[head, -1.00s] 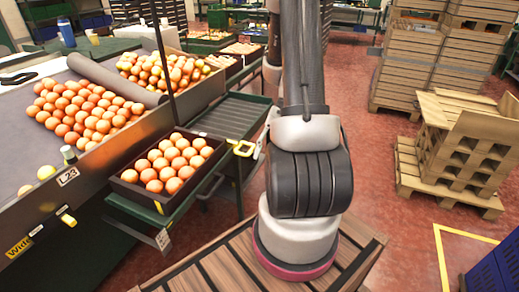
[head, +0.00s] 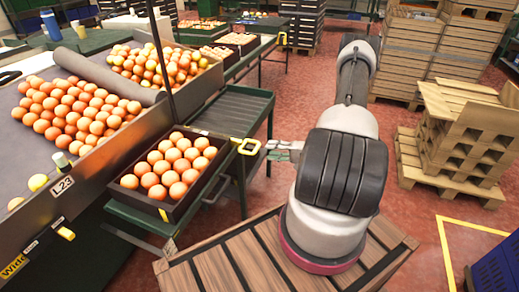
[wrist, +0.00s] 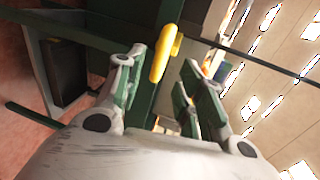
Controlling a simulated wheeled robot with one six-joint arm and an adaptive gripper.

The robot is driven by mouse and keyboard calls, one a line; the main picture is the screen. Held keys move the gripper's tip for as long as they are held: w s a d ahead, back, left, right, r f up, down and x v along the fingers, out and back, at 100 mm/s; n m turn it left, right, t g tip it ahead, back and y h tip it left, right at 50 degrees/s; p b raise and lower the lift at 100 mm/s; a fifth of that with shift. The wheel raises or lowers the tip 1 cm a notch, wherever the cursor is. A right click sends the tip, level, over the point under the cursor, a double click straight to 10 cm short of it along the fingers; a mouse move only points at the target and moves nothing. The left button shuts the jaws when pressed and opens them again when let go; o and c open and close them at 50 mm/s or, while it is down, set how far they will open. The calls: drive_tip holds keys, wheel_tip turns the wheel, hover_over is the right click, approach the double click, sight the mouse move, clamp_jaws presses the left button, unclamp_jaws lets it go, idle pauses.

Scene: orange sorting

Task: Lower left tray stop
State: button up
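The tray stop (head: 248,147) is a yellow loop-shaped handle at the near right corner of the green roller rack, beside the crate of oranges. In the wrist view the yellow stop (wrist: 166,52) stands upright against a green post, ahead of the fingers. My gripper (head: 283,151) is at the right of the stop, pointing left at it, at about the same height. In the wrist view my gripper (wrist: 160,90) has its fingers spread, one on each side of the stop's line, with nothing between the pads. The stop appears just beyond the fingertips; contact cannot be made out.
A dark crate (head: 211,178) full of oranges sits on the rack left of the stop. The empty roller bed (head: 225,110) lies behind it. A sloped sorting table (head: 100,165) with oranges is at left. Wooden pallets (head: 455,170) stand at right on red floor.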

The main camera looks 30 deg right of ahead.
sight(256, 148)
drive_tip(key=shift+x, duration=3.9)
drive_tip(key=shift+a, duration=0.1)
clamp_jaws()
